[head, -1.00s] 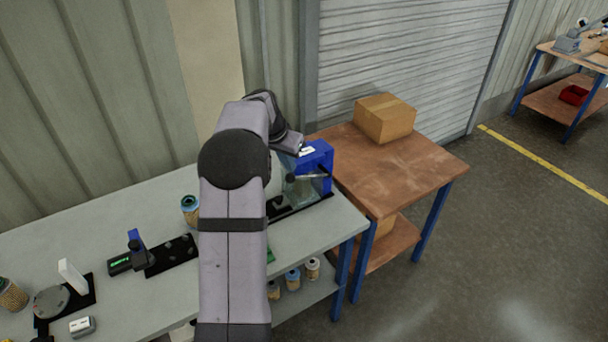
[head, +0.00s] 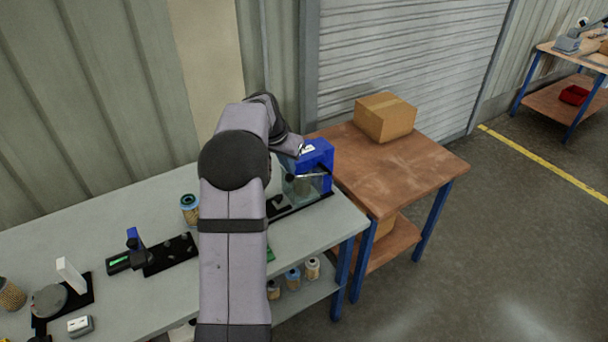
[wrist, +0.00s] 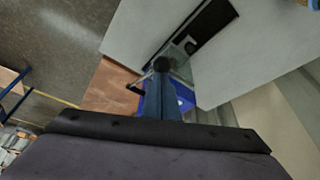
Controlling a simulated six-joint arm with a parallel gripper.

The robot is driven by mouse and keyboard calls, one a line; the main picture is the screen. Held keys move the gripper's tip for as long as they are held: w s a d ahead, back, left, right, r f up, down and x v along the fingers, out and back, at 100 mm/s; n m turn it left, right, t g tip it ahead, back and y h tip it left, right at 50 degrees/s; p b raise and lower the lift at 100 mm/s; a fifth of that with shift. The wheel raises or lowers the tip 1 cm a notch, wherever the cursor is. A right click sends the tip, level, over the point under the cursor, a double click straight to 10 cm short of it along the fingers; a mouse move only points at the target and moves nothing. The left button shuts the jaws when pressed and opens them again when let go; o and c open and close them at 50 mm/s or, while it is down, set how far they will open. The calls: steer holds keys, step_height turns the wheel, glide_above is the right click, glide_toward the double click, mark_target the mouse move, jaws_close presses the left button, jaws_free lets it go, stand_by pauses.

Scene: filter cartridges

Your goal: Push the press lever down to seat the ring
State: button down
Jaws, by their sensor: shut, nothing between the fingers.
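The blue press (head: 318,156) stands at the right end of the grey bench, with a clear guard (head: 299,189) on its front side. Its lever (head: 310,176) shows as a thin metal bar beside the blue body. In the wrist view the press (wrist: 152,98) lies partly behind my shut, empty gripper (wrist: 163,66), and a dark bar that seems to be the lever (wrist: 137,88) sticks out left. My gripper is close to the press; I cannot tell whether it touches the lever. The ring cannot be made out.
A wooden table (head: 430,170) with a cardboard box (head: 385,117) adjoins the bench on the right. A blue-banded cartridge (head: 189,208) and a black fixture (head: 172,254) stand left of my arm. The bench's middle back (head: 120,212) is clear.

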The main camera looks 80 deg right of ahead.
mark_target(289, 176)
steer(key=shift+f+b, duration=1.55)
steer(key=shift+f, duration=0.8)
steer(key=shift+f, duration=0.15)
steer(key=shift+w+a+f+b, duration=0.15)
steer(key=shift+f+b, duration=0.85)
steer(key=shift+f, duration=0.2)
steer(key=shift+r, duration=0.1)
steer(key=shift+r+p, duration=4)
steer(key=shift+r, duration=1.3)
